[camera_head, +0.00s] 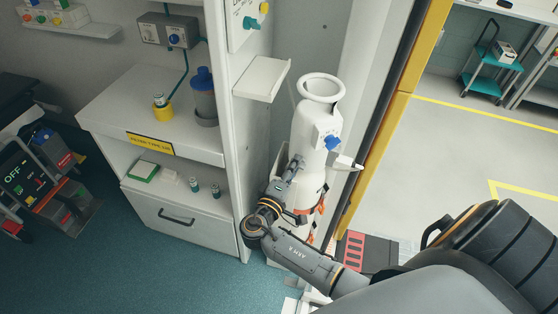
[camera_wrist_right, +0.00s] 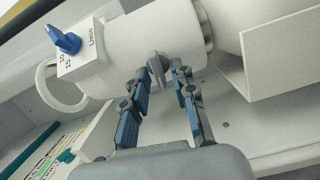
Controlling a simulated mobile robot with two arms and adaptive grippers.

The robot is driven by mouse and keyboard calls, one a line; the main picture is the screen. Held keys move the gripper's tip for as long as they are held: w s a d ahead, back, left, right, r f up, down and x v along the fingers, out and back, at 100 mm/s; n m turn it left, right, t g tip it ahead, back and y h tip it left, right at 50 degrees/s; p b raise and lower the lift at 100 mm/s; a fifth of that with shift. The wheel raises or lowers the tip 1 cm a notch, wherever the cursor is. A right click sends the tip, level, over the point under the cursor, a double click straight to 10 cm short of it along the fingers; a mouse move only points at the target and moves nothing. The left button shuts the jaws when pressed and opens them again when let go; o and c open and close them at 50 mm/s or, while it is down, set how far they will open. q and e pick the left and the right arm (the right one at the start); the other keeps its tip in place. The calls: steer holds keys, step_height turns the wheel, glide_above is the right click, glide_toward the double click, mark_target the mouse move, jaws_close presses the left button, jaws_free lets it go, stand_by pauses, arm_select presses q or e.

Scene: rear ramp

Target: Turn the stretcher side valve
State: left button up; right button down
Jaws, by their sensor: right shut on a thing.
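A white cylinder (camera_head: 307,125) with a ring handle on top stands upright in the tall niche. A grey valve knob (camera_wrist_right: 157,68) sits on the side of its neck, in the right wrist view. My right gripper (camera_head: 293,168) reaches up to the cylinder from the left in the head view. In the wrist view its two blue-padded fingers (camera_wrist_right: 161,77) stand on either side of the grey knob, shut on it. A blue knob (camera_head: 331,142) on a white block marked "L/min" (camera_wrist_right: 82,48) is on the cylinder, apart from the fingers. My left gripper is not in view.
A small white shelf (camera_head: 262,80) juts out close to the cylinder's left. A white cabinet (camera_head: 150,118) with bottles stands further left. A yellow-edged door frame (camera_head: 385,125) is at the right, with open floor beyond.

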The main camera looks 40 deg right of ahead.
steer(key=shift+w+d+r+n+p, duration=0.1)
steer(key=shift+r+n+p, duration=0.2)
steer(key=shift+n, duration=0.55)
steer(key=shift+w+r+n+p, duration=0.1)
steer(key=shift+n+p, duration=0.25)
steer(key=shift+n, duration=0.8)
steer(key=c, duration=1.5)
jaws_free()
steer(key=shift+o, duration=0.2)
steer(key=shift+s, duration=0.15)
steer(key=shift+f, duration=0.15)
steer(key=v, duration=1.2)
